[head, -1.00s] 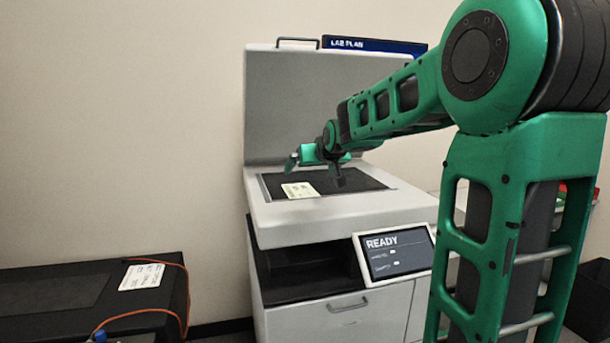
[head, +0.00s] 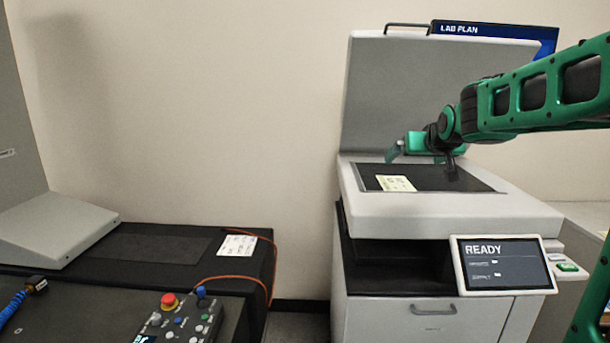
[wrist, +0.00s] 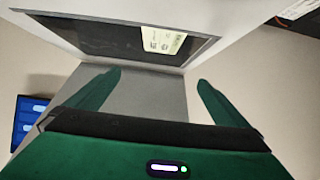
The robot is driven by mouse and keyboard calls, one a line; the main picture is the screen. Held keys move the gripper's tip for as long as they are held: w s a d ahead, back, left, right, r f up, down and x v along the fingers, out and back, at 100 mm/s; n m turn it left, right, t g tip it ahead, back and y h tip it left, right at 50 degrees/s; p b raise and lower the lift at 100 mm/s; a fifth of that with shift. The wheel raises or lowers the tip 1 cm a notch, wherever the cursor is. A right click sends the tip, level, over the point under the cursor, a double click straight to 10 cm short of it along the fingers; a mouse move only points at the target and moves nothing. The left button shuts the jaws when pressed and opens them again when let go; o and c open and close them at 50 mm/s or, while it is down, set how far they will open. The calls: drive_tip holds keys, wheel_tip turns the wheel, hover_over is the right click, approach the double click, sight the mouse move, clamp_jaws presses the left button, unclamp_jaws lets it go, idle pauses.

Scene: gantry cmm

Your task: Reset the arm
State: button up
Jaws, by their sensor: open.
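My arm reaches in from the right in the head view, and my gripper (head: 422,160) is over the scanner's dark glass bed, near the raised lid. In the wrist view my gripper (wrist: 155,92) shows two green fingers spread wide with nothing between them. A pale printed card (head: 396,183) lies on the scanner bed (head: 368,172), below and left of the gripper. The card also shows in the wrist view (wrist: 165,42), beyond the fingertips and apart from them.
The scanner (head: 440,223) has its lid (head: 400,95) raised and a READY screen (head: 503,264). Left of it, a dark bench (head: 150,247) carries another card (head: 238,245) and an orange cable. A control pendant with a red button (head: 169,300) stands at lower left.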

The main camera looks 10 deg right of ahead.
drive_tip(key=s+a+f+m+g+y, duration=0.1)
drive_tip(key=s+f+g, duration=0.3)
drive_tip(key=s, duration=1)
drive_tip(key=s+a+f+m+g+y, duration=0.1)
drive_tip(key=s+a+f+g, duration=0.2)
drive_tip(key=s+f, duration=0.7)
drive_tip(key=s+a+f+m+g+y, duration=0.1)
drive_tip(key=s+a+f+g, duration=0.2)
drive_tip(key=s, duration=1.4)
wheel_tip(320, 180, down, 5)
drive_tip(key=shift+s+r+g+y, duration=0.1)
drive_tip(key=shift+s+g+y, duration=0.2)
drive_tip(key=shift+g, duration=0.6)
drive_tip(key=shift+a, duration=0.1)
drive_tip(key=shift+w+f, duration=0.25)
drive_tip(key=shift+w, duration=0.4)
